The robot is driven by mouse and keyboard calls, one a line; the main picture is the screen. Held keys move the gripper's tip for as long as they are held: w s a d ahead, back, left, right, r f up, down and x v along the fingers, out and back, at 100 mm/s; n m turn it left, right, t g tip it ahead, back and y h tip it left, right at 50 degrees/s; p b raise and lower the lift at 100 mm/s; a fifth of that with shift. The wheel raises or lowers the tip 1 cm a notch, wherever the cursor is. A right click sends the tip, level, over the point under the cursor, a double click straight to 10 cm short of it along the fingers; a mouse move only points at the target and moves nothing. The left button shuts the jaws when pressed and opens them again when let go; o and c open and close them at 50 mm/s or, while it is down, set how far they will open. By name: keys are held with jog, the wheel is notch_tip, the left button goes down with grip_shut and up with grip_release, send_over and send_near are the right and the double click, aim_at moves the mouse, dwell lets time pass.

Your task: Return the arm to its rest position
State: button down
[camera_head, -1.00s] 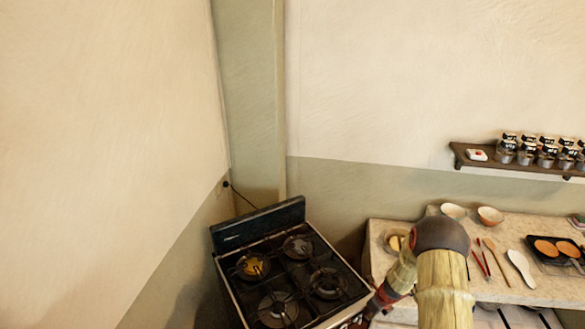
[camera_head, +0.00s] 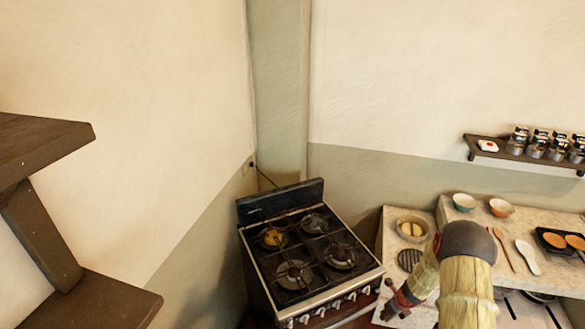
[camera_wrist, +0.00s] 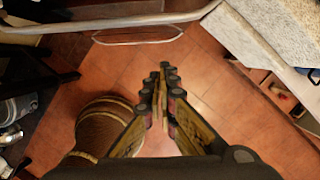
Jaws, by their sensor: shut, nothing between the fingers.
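My arm rises at the lower right of the head view, bent at a dark rounded joint, with its pale wood-like links held in front of the counter. My gripper (camera_wrist: 167,72) shows in the middle of the wrist view. Its fingers are together with nothing between them, over the red tiled floor (camera_wrist: 215,70). In the head view the end of the arm hangs low between the stove (camera_head: 310,255) and the counter (camera_head: 392,240), and its fingertips are too small to make out.
A dark wooden shelf (camera_head: 45,145) stands close at the left. A wall shelf (camera_head: 478,150) with several jars hangs at the right. Bowls (camera_head: 464,202), spoons (camera_head: 527,257) and a dark pan (camera_head: 550,240) lie on the counter. Open floor shows below the gripper.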

jog(key=s+a+r+n+g+y, duration=0.1)
jog(key=s+a+n+g+y, duration=0.1)
jog(key=s+a+n, duration=0.5)
jog(key=s+a+r+n+g+b, duration=0.1)
jog(key=s+a+r+n+b, duration=0.15)
jog(key=s+r+n, duration=0.4)
jog(key=s+a+r+n+g+b, duration=0.1)
jog(key=s+a+r+n+b, duration=0.2)
jog(key=r+n, duration=0.7)
jog(key=s+a+r+n+t+h+b, duration=0.3)
jog(key=s+r+n+t+b, duration=0.3)
jog(key=s+r+b, duration=0.8)
jog(key=s+a+r+n, duration=0.1)
jog(key=s+r, duration=0.1)
jog(key=s, duration=0.2)
jog(key=shift+r+t, duration=0.15)
jog(key=shift+t, duration=0.25)
jog(key=shift+s+a+n, duration=0.1)
jog(key=shift+s+n, duration=0.05)
jog(key=shift+n, duration=0.1)
